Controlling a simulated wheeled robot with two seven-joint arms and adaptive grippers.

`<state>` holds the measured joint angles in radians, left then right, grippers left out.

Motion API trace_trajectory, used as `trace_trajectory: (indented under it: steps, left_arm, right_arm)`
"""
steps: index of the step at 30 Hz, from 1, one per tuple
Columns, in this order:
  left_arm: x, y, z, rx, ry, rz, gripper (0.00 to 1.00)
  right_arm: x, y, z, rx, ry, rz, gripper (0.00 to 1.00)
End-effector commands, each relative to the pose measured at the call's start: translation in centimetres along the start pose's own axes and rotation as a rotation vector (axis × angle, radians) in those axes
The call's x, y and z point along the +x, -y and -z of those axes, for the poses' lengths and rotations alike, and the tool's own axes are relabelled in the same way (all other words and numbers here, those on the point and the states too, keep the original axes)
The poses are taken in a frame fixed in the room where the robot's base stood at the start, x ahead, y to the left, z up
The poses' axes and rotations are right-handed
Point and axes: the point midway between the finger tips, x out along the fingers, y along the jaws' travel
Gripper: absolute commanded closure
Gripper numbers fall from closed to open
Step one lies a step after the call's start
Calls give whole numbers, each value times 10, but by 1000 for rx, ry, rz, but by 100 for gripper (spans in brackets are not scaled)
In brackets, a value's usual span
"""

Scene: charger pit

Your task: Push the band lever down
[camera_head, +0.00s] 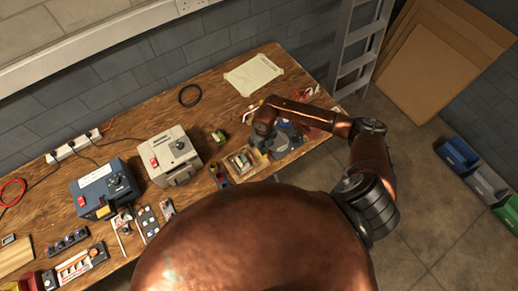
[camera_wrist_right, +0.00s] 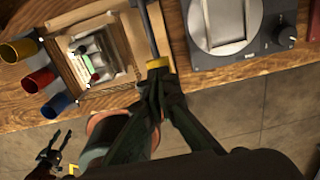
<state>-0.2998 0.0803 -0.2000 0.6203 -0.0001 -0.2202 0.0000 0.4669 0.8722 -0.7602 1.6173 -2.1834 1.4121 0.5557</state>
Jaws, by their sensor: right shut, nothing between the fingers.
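My right gripper (camera_head: 262,148) hangs over the front edge of the bench, beside a shallow wooden box (camera_head: 238,170). In the right wrist view its fingers (camera_wrist_right: 159,75) are shut, with nothing seen between them. A dark bar (camera_wrist_right: 148,28) with a yellow band (camera_wrist_right: 157,63) at its near end lies right at the fingertips. I cannot tell whether they touch, or whether this bar is the band lever. The wooden box (camera_wrist_right: 124,88) shows left of the fingers, with a small pale device (camera_wrist_right: 97,58) inside.
A grey appliance with a knob (camera_wrist_right: 288,38) stands right of the fingers. Yellow, red and blue cups (camera_wrist_right: 38,80) stand left of the box. A beige unit (camera_head: 168,157) and a blue unit (camera_head: 105,190) stand farther left.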

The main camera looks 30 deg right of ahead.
Motion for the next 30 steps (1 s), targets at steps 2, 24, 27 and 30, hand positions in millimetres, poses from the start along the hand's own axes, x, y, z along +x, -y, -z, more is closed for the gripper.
trace_trajectory:
  steps: [2, 24, 27, 30]
  left_arm:
    - [4, 0, -1, 0, 1, 0, 60]
    - [21, -1, -4, 0, 3, -1, 60]
    - [21, -1, -4, 0, 3, -1, 60]
    - [21, -1, -4, 0, 3, -1, 60]
  right_arm:
    - [5, 0, 0, 0, 0, 0, 100]
    - [27, 0, 0, 0, 0, 1, 100]
    - [27, 0, 0, 0, 0, 1, 100]
    - [27, 0, 0, 0, 0, 1, 100]
